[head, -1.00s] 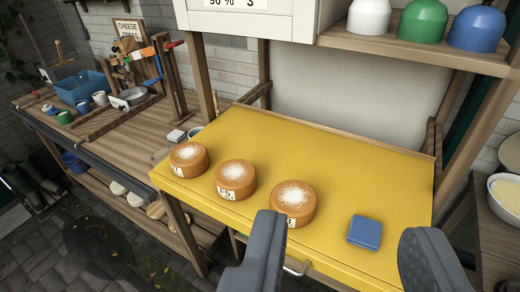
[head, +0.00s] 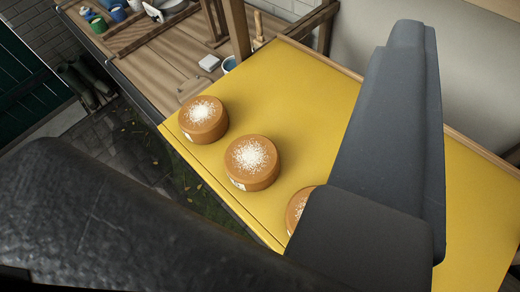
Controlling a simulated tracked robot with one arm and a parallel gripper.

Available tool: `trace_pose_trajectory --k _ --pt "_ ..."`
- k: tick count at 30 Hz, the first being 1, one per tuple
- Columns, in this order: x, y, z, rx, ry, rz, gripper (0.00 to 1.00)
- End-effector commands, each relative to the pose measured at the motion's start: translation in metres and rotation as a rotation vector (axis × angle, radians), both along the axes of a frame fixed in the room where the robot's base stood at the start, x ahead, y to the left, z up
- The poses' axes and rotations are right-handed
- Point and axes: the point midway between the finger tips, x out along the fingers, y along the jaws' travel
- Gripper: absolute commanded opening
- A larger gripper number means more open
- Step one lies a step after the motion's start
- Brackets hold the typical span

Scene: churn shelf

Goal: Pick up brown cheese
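Three round brown cheeses with white powdery tops sit in a row on a yellow board. The left cheese (head: 203,120) and the middle cheese (head: 252,163) show almost whole, each with part of a white label on its side. The right cheese (head: 297,207) is mostly hidden behind my gripper's right finger. My gripper (head: 300,185) is large in the foreground, its dark fingers spread wide apart. The left finger lies across the lower left and the right finger rises over the board. No cheese is visibly held between them.
The yellow board (head: 310,95) has bare room behind the cheeses and at the right. A wooden post rises beside the board's far left corner.

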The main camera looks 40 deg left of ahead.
Motion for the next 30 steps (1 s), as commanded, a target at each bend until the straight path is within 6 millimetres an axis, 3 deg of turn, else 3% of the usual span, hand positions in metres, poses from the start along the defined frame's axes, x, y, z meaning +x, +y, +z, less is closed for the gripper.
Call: trace_pose_trajectory --k 3,9,10,14,21,30 --pt "0.000 0.000 0.000 0.000 0.000 0.000 0.39" --pt "0.012 0.006 -0.003 -0.047 0.044 0.027 0.95" --pt "0.017 0.010 -0.006 -0.067 0.063 0.040 1.00" --pt "0.044 0.026 -0.023 -0.196 0.186 0.125 1.00" --pt "0.091 0.066 -0.070 -0.500 0.444 0.377 1.00" --pt "0.118 0.116 -0.134 -0.842 0.714 0.791 1.00"
